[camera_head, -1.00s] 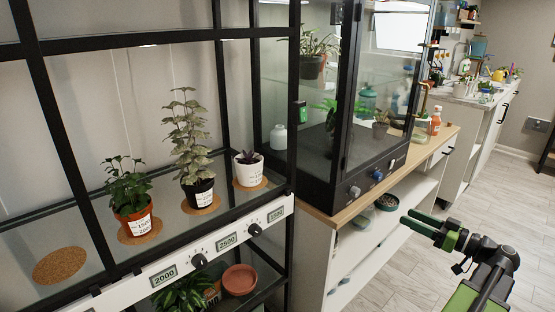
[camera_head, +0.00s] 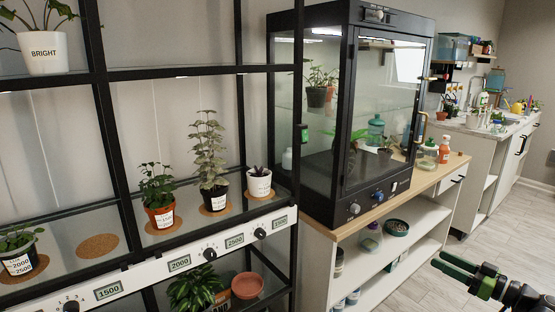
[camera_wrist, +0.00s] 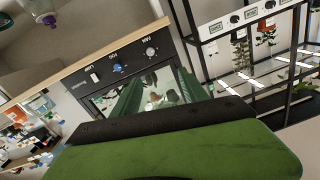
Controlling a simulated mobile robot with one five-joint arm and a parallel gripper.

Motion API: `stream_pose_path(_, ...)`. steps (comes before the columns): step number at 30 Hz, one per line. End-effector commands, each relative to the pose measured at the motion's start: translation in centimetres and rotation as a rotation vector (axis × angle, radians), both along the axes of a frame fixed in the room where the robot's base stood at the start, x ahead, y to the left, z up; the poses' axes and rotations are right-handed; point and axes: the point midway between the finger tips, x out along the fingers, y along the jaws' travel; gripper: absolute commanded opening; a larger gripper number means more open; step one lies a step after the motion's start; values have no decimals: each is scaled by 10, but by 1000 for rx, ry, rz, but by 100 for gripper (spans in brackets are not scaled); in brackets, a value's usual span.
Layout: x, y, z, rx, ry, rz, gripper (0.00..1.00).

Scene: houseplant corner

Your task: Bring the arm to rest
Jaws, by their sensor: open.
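My gripper (camera_head: 459,266) is at the lower right of the head view, in the air in front of the wooden-topped bench. Its green jaws are open with nothing seen between them. Part of my arm runs off the bottom right corner. The wrist view is tilted, and a large green part of my own fills its lower half. Beyond it is the black control panel (camera_wrist: 134,56) of the glass cabinet.
A black shelf frame holds potted plants on cork mats at left, with an empty cork mat (camera_head: 97,246) among them. The glass cabinet (camera_head: 345,120) stands on the wooden bench (camera_head: 318,234), whose open shelves hold jars and a bowl (camera_head: 396,227). Light floor (camera_head: 415,292) is clear at right.

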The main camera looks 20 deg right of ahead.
Motion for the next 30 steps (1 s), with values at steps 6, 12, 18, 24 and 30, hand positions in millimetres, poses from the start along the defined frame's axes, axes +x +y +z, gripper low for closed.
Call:
stream_pose_path(6,28,18,0,0,0,55,51)
stream_pose_path(12,66,47,0,0,0,135,51)
stream_pose_path(18,120,103,0,0,0,261,51)
stream_pose_path(24,188,206,-14,-25,56,461,51)
stream_pose_path(30,240,368,-60,-97,258,728,51)
